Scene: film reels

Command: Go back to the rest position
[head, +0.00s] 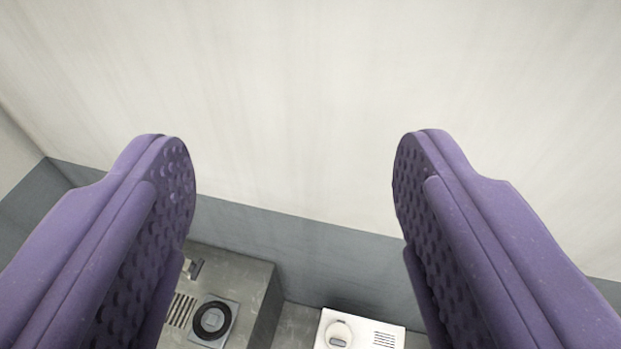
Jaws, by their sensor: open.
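My gripper (294,160) fills the lower left and lower right of the head view with its two purple, dimpled fingers. The fingers stand wide apart. Nothing is between them, and only the wall and what lies below show through the gap. No film reel can be made out for certain.
A pale wall (300,90) with a grey lower band (330,243) stands ahead. Below, left of centre, is a grey metal unit (250,272) with a dark ring (212,319) and slots on top. A white box (362,329) with a round knob stands at the bottom centre.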

